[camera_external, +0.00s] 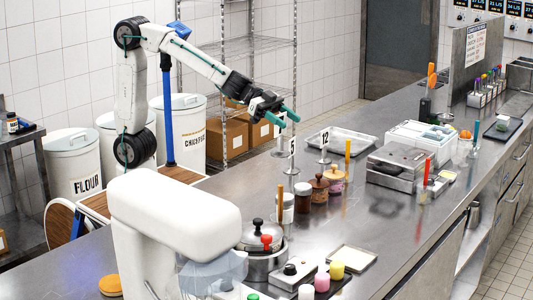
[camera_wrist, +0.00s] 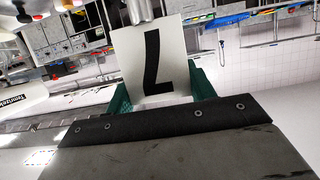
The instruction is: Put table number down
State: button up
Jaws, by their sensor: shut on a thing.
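My gripper (camera_external: 284,117) has teal fingers and hangs in the air above the back edge of the steel counter (camera_external: 227,192). It is shut on a table number card, which appears upside down in the wrist view (camera_wrist: 154,60) and seems to read 7. Two other table numbers stand on the counter below: number 5 (camera_external: 292,146) and number 12 (camera_external: 324,139), each on a thin stem with a round base.
A metal tray (camera_external: 354,145) lies behind number 12. Lidded jars (camera_external: 319,193) stand in front of the numbers. A pot (camera_external: 264,262) and a steel appliance (camera_external: 393,168) are also on the counter. The counter left of the jars is bare.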

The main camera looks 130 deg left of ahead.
jog(key=s+a+r+n+g+y, duration=0.1)
jog(key=s+a+r+n+y, duration=0.15)
jog(key=a, duration=1.15)
jog(key=s+a+r+n+y, duration=0.1)
jog(key=s+a+n+y, duration=0.2)
jog(key=a, duration=1.2)
jog(key=s+a+n+g+y, duration=0.3)
jog(key=s+a+n+y, duration=0.1)
jog(key=s+a, duration=1.6)
notch_tip(320, 180, down, 17)
jog(key=w+a, duration=0.2)
jog(key=x, duration=1.6)
jog(key=shift+a, duration=0.25)
jog(key=shift+f+m, duration=0.2)
jog(key=shift+m, duration=0.05)
